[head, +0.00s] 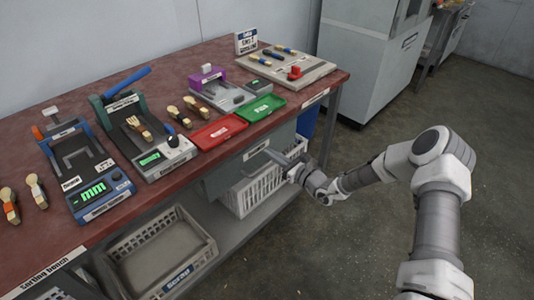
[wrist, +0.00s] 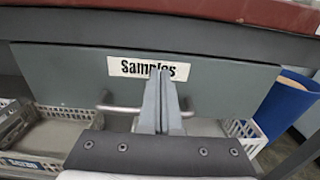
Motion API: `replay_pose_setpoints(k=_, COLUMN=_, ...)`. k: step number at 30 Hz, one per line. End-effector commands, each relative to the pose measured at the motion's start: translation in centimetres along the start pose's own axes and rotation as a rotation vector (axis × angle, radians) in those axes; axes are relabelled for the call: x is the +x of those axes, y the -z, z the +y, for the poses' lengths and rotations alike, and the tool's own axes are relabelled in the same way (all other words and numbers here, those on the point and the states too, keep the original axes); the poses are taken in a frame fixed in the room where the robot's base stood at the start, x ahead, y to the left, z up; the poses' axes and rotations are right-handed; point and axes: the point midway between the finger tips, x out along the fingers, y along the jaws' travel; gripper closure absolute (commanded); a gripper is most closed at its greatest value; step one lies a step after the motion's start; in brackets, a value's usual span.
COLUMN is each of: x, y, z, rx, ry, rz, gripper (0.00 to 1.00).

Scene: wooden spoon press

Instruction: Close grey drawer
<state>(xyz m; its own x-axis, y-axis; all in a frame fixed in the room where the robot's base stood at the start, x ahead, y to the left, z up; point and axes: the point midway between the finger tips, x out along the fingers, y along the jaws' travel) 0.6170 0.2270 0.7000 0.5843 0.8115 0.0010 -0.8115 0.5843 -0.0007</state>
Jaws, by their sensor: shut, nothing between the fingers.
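The grey drawer (head: 222,181) hangs under the red-topped bench. Its front (wrist: 60,75) fills the middle of the wrist view and bears a white "Samples" label (wrist: 125,68). A metal bar handle (wrist: 118,107) sits below the label, its middle hidden behind my fingers. My gripper (head: 270,154) is shut and empty in front of the drawer. In the wrist view, its fingertips (wrist: 160,72) overlap the label's right part. I cannot tell whether they touch the front, or how far the drawer stands out.
A white basket (head: 262,188) stands below the drawer, and a grey "Scrap" crate (head: 203,258) is on the lower shelf at left. A blue bin (wrist: 288,103) stands right of the drawer. Red (head: 217,132) and green (head: 263,108) trays lie on the bench. The floor at right is clear.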

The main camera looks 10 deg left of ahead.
Motion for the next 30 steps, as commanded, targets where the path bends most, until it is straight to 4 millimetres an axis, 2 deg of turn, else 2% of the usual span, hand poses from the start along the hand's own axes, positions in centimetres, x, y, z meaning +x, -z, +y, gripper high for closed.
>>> replay_pose_setpoints(k=4, x=-1.0, y=0.0, z=-0.5, rx=0.001, ry=-0.003, rz=0.001, gripper=1.00)
replay_pose_setpoints(k=9, x=-5.6, y=-0.2, z=-0.6, rx=0.002, ry=0.000, rz=0.004, gripper=1.00)
replay_pose_setpoints(k=16, x=-9.6, y=0.0, z=-0.5, rx=0.001, ry=-0.001, rz=0.003, gripper=1.00)
replay_pose_setpoints(k=21, x=-10.8, y=0.1, z=-0.5, rx=0.001, ry=-0.002, rz=0.003, gripper=1.00)
replay_pose_setpoints(k=26, x=-11.0, y=0.1, z=-0.4, rx=-0.001, ry=-0.005, rz=0.003, gripper=1.00)
replay_pose_setpoints(k=30, x=-10.9, y=-1.1, z=0.1, rx=-0.043, ry=-0.046, rz=0.011, gripper=1.00)
